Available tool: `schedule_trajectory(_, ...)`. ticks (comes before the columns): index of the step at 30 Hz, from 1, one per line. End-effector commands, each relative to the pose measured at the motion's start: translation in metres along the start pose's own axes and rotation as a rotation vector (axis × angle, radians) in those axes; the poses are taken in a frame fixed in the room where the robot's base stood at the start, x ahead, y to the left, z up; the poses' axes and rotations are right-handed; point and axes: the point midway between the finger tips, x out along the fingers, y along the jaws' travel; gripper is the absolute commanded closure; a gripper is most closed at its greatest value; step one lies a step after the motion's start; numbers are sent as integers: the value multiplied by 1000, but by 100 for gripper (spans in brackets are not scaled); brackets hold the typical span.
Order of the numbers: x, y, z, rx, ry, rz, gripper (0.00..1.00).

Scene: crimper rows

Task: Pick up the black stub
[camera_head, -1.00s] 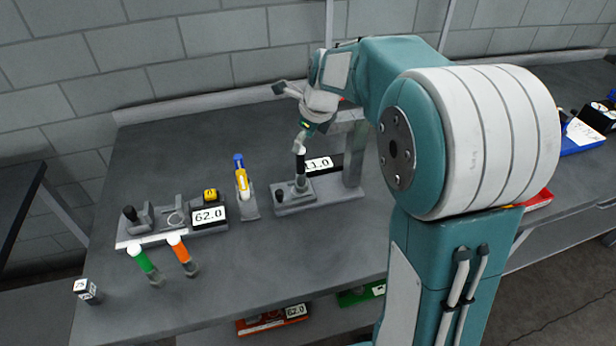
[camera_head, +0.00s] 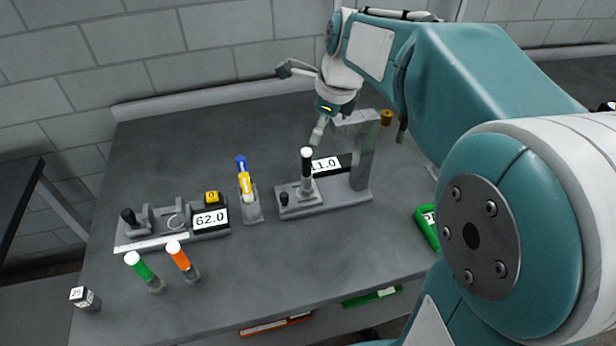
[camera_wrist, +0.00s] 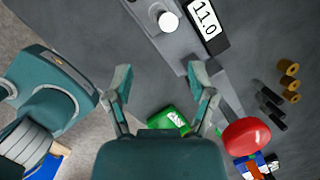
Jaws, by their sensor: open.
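The black stub (camera_head: 306,178), with a white top, stands upright on the grey base of a press (camera_head: 330,204) at the middle of the bench. In the wrist view its round white top (camera_wrist: 168,21) shows at the upper edge. My gripper (camera_head: 301,102) is open and empty, above and behind the stub in the head view. One finger shows near the stub's white top there, but I cannot tell the depth between them.
A green stub (camera_head: 145,270) and an orange stub (camera_head: 181,259) stand at the left front, near a 62.0 gauge (camera_head: 209,219). A yellow-blue tool (camera_head: 244,183) stands left of the press.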

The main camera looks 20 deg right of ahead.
Motion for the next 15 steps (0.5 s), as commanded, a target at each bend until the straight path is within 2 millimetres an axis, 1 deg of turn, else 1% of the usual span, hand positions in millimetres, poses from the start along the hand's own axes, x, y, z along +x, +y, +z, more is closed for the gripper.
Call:
schedule_trajectory(1,-6,11,-3,-94,0,-17,28)
schedule_trajectory(7,-22,53,-20,-557,30,-83,28)
schedule_trajectory(15,-31,107,-49,-1193,112,-154,28)
